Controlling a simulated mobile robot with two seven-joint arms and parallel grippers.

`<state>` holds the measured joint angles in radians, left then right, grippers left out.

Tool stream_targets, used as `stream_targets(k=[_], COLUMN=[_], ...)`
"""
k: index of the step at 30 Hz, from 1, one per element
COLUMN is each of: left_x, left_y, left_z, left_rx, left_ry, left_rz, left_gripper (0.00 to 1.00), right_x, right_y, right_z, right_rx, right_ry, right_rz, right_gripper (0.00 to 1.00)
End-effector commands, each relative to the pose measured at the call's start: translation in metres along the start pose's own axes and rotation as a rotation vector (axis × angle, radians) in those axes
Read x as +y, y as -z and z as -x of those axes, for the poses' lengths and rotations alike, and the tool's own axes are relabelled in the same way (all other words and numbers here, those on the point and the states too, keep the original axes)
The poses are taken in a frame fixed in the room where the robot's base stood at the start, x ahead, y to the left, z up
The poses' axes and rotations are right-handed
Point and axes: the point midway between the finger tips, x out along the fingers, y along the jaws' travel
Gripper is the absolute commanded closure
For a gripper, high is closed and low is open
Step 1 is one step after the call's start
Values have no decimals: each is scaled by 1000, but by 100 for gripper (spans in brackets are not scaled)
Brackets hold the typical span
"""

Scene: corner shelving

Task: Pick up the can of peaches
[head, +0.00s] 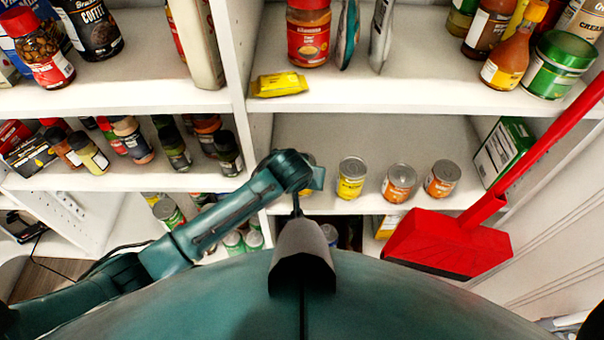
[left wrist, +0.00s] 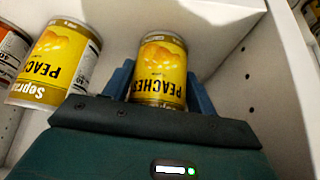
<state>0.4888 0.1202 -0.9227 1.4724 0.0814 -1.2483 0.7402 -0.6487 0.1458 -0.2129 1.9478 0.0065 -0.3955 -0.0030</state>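The can of peaches (left wrist: 160,62), yellow with an upside-down PEACHES label, is between the two fingers of my left gripper (left wrist: 160,88) in the left wrist view. I see no clear gap beside the can, but cannot tell whether the fingers press on it. In the head view my left gripper (head: 312,177) is at the left end of a row of cans on the middle shelf, and hides most of that can. A second yellow peaches can (left wrist: 58,65) stands beside it; it also shows in the head view (head: 352,178). My right gripper is not in view.
Two orange-labelled cans (head: 399,182) (head: 441,179) stand farther right on the shelf. A red broom or dustpan (head: 450,245) with a long handle leans at the right front. A white upright divider (head: 240,60) is on the left. Shelf space behind the cans is clear.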

Motion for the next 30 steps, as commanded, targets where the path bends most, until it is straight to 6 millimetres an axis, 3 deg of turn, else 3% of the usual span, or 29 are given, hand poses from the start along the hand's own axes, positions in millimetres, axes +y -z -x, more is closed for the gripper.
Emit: stream_targets(k=[12,23,30], left_x=[0,0,1], left_y=[0,4,20], left_z=[0,4,29], left_rx=[0,3,7], left_ry=[0,-1,-4], left_rz=[0,1,2], left_gripper=[77,77,77], right_x=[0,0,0], right_y=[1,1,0], right_z=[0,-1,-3], right_rx=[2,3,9], right_ry=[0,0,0], right_rz=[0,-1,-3], right_gripper=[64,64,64])
